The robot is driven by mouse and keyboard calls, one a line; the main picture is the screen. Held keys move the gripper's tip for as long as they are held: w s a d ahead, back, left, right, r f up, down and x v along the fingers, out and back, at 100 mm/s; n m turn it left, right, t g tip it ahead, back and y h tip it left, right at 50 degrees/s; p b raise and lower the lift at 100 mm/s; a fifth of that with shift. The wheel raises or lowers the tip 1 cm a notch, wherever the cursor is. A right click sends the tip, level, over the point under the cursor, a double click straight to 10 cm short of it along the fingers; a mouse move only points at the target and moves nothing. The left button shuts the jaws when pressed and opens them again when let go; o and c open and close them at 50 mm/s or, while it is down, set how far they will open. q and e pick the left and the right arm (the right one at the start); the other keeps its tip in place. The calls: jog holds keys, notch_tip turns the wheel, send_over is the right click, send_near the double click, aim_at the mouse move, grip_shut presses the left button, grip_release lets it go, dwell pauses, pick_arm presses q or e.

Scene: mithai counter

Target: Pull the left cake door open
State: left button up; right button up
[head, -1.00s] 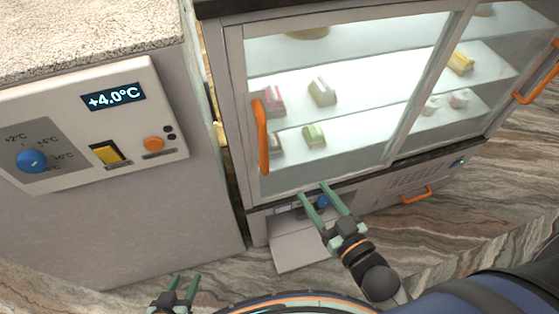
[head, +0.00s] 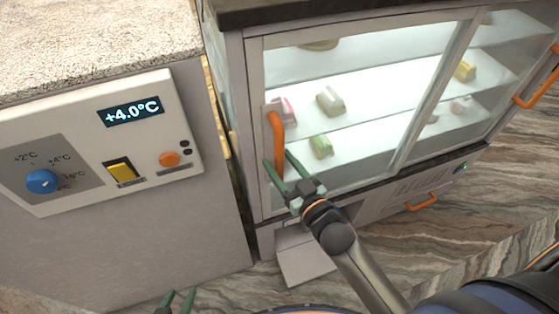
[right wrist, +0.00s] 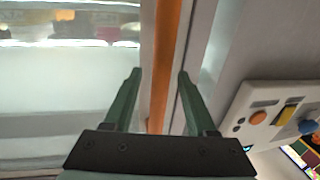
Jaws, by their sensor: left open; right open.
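The left cake door (head: 370,95) is a glass panel in a pale frame on the lit display cabinet, and it looks closed. Its upright orange handle (head: 277,130) is near the door's left edge. My right gripper (head: 277,158) is open at the lower part of the handle, with one finger on each side in the head view. In the right wrist view, the orange handle (right wrist: 166,55) runs between the two open fingers (right wrist: 158,75); I cannot tell whether they touch it. My left gripper (head: 178,296) is open and empty at the bottom edge of the head view.
A control panel (head: 75,190) with a blue knob (head: 42,181) and a +4.0°C display stands on the left. The right door has an orange handle (head: 537,88). Below is a lower orange handle (head: 422,202) and a pale flap (head: 305,264). Small sweets sit on the shelves.

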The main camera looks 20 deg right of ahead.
jog(key=shift+w+a, duration=0.1)
jog(key=shift+w, duration=0.2)
jog(key=shift+c, duration=0.3)
grip_shut()
dwell(1.0)
